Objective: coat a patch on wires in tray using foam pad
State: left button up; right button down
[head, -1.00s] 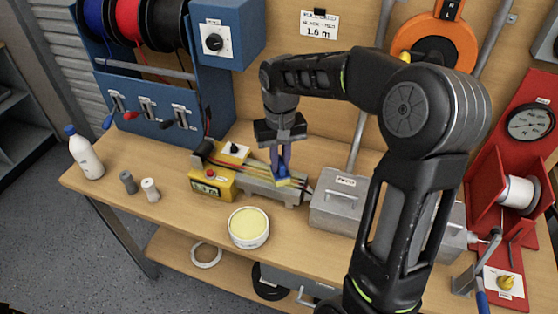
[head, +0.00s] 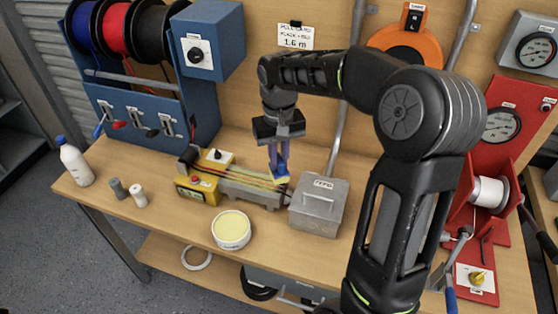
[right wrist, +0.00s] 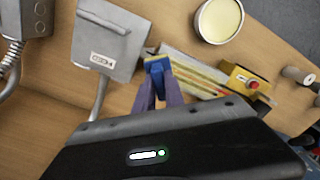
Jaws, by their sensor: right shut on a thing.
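My right gripper (head: 279,160) is shut on the foam pad (head: 279,178), which has a blue back and a yellow face. The pad also shows between the purple fingers in the right wrist view (right wrist: 157,65). It is at the right end of the grey wire tray (head: 250,194), over the wires (head: 247,175); I cannot tell whether it touches them. The coloured wires run along the tray from the yellow unit (head: 200,190), and they also show in the right wrist view (right wrist: 200,78). A round white tub (head: 231,230) of pale yellow paste stands in front. My left gripper is not in view.
A grey lidded metal box (head: 318,205) stands just right of the tray. Blue spool rack (head: 140,100) is behind, red reel stand (head: 485,200) at right.

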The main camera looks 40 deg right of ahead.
jog(key=shift+r+p, duration=1.15)
jog(key=shift+r, duration=0.65)
